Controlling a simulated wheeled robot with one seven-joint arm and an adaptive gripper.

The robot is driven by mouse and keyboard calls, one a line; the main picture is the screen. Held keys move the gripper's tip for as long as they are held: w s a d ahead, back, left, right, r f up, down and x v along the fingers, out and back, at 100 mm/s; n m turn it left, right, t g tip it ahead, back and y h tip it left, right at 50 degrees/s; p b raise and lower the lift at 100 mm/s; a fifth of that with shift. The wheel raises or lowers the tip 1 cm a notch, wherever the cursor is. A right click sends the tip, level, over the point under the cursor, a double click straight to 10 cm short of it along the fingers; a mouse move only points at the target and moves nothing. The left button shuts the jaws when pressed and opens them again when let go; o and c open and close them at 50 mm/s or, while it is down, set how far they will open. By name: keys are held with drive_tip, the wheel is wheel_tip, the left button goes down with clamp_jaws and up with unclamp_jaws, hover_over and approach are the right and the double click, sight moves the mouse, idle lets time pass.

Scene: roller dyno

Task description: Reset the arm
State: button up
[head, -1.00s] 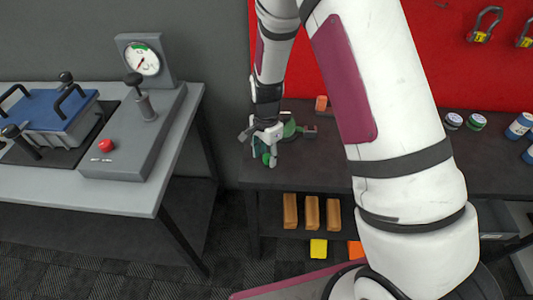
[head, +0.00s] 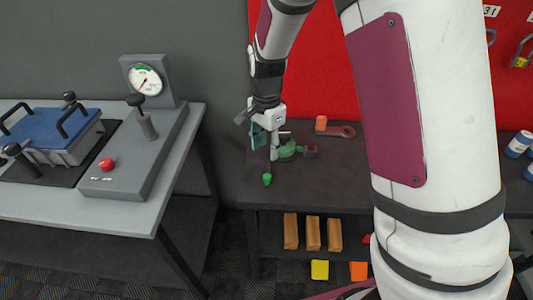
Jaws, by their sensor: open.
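My gripper (head: 264,140) hangs over the left end of the dark bench (head: 330,185), with its jaws open. A small green piece (head: 267,179) is on the bench just below it, apart from the fingers. A green tool-like object (head: 290,150) lies right beside the gripper, partly hidden by it. My white arm with its maroon panel fills much of the right half of the head view and hides the middle of the bench.
A grey table at left holds a control box (head: 145,150) with a gauge (head: 145,79), a red button (head: 106,164) and a blue-topped press (head: 50,135). Wooden blocks (head: 312,232) sit on the lower shelf.

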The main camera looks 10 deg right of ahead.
idle(0.5)
drive_tip(key=s+d+r+n+t, duration=0.1)
drive_tip(key=s+d+r+n, duration=0.15)
drive_tip(key=s+r, duration=0.4)
drive_tip(key=s+d+r+n+t, duration=0.1)
drive_tip(key=s+r+n, duration=0.3)
drive_tip(key=r, duration=0.6)
drive_tip(key=s+d+r+n+t, duration=0.1)
drive_tip(key=s+r+n, duration=0.1)
drive_tip(key=s, duration=0.5)
drive_tip(key=s+d+r+n+t, duration=0.1)
drive_tip(key=s+r+n+t, duration=0.1)
drive_tip(key=s, duration=0.5)
drive_tip(key=shift+s+d+r+n, duration=0.35)
drive_tip(key=shift+r+n, duration=0.25)
drive_tip(key=shift+n, duration=0.55)
